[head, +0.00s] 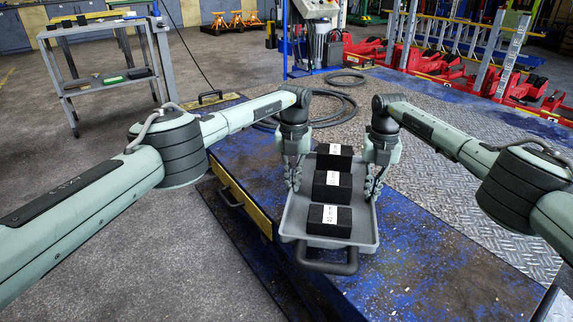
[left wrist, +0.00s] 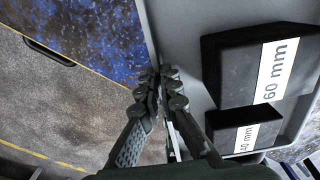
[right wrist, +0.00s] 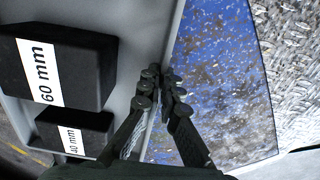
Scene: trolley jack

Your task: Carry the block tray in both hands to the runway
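The block tray (head: 362,228) is a shallow grey tray with a dark handle (head: 327,265) at its near end. Three black blocks stand in it in a row: a near one (head: 329,220) marked 40 mm, a middle one (head: 332,187), marked 60 mm in the wrist views, and a far one (head: 334,157). My left gripper (head: 293,186) is shut on the left side wall; its fingers (left wrist: 158,82) straddle the rim. My right gripper (head: 373,192) is shut on the right side wall, its fingers (right wrist: 160,80) likewise. I cannot tell whether the tray touches the surface below.
A worn blue platform (head: 420,255) lies beneath the tray, with chequered plate (head: 455,160) to the right. A coiled black hose (head: 335,108) lies beyond. Red jacks (head: 440,65) stand at the back right. A grey trolley (head: 100,80) stands at the left on open floor.

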